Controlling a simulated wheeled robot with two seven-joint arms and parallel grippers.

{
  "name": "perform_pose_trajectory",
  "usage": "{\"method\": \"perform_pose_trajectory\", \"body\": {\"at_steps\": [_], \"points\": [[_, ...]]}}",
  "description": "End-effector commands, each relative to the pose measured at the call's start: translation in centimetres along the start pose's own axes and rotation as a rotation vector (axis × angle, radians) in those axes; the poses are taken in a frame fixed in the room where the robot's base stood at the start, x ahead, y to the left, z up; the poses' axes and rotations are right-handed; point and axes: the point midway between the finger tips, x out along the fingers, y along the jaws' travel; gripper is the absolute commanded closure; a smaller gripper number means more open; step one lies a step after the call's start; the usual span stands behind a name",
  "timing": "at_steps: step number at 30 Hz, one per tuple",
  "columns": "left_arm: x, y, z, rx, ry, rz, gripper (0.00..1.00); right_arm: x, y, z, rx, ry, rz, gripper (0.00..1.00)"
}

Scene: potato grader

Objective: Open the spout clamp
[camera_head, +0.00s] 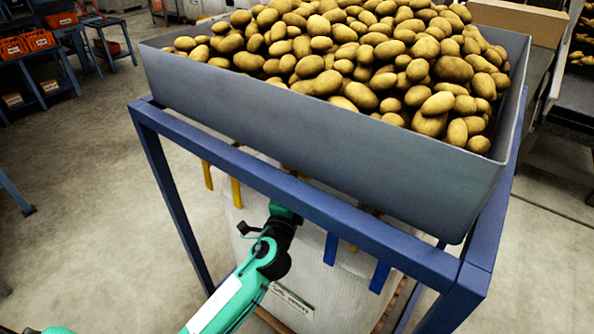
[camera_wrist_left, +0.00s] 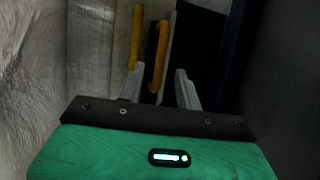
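A grey hopper (camera_head: 300,135) heaped with potatoes (camera_head: 370,55) sits on a blue frame. My left arm reaches up under the hopper's front beam, so the beam hides its gripper in the head view. In the left wrist view, my left gripper (camera_wrist_left: 159,87) has its two grey fingers spread apart. A yellow-orange bar with a dark side (camera_wrist_left: 160,55), possibly the clamp's handle, lies between and just beyond the fingertips. I cannot tell whether they touch it. The spout and clamp cannot be made out in the head view. My right gripper is not in view.
A white bulk bag (camera_head: 330,290) hangs inside the blue frame (camera_head: 300,198), with yellow straps (camera_head: 236,192) and blue straps (camera_head: 380,277). A second yellow strip (camera_wrist_left: 137,35) is beside the bar. Blue racks with orange bins (camera_head: 38,40) stand far left. The left floor is mostly clear.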

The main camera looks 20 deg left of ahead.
Motion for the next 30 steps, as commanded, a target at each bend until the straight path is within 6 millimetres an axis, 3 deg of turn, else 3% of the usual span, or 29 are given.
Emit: {"method": "perform_pose_trajectory", "body": {"at_steps": [3,9,20,25,30], "points": [[1.9,-0.2,0.0,0.0,0.0,-0.001,0.66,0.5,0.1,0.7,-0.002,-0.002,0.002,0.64],[3.8,-0.1,0.0,-0.001,0.001,0.0,0.66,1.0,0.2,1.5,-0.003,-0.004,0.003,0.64],[4.2,0.1,0.0,-0.002,0.0,0.001,0.66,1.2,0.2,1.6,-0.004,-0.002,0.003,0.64],[4.2,0.0,0.0,-0.002,0.0,0.001,0.97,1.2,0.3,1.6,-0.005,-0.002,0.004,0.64],[4.2,0.1,0.0,-0.002,0.0,0.001,1.0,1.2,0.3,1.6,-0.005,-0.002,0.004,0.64]]}}
